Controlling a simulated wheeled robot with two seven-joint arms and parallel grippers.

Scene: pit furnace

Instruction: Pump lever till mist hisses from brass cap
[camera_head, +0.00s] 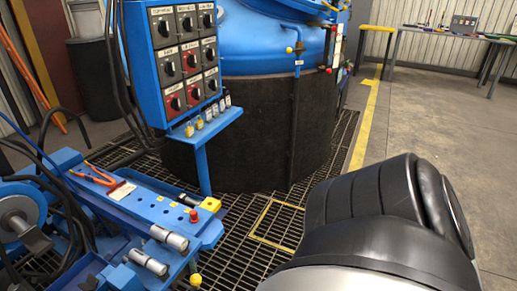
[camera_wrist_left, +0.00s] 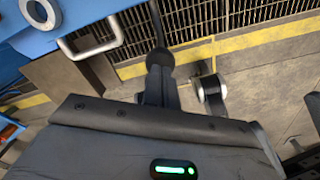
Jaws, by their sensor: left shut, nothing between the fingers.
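I cannot make out a pump lever or a brass cap for sure in either view. A small yellow knob (camera_head: 289,50) sits at the top of a thin blue pipe on the pit furnace (camera_head: 265,125), which has a blue top and a dark body. Another yellow ball knob (camera_head: 195,280) shows below the blue bench. My left gripper (camera_wrist_left: 161,62) shows in the left wrist view as dark fingers, shut and empty above the floor. It is outside the head view. My right gripper is in neither view.
A blue control panel (camera_head: 183,52) with several rotary switches stands before the furnace. A blue bench (camera_head: 140,205) carries orange-handled pliers (camera_head: 97,180) and a red button (camera_head: 194,215). Floor grating (camera_head: 240,235) lies between. A table (camera_head: 452,36) stands far right, with open floor before it.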

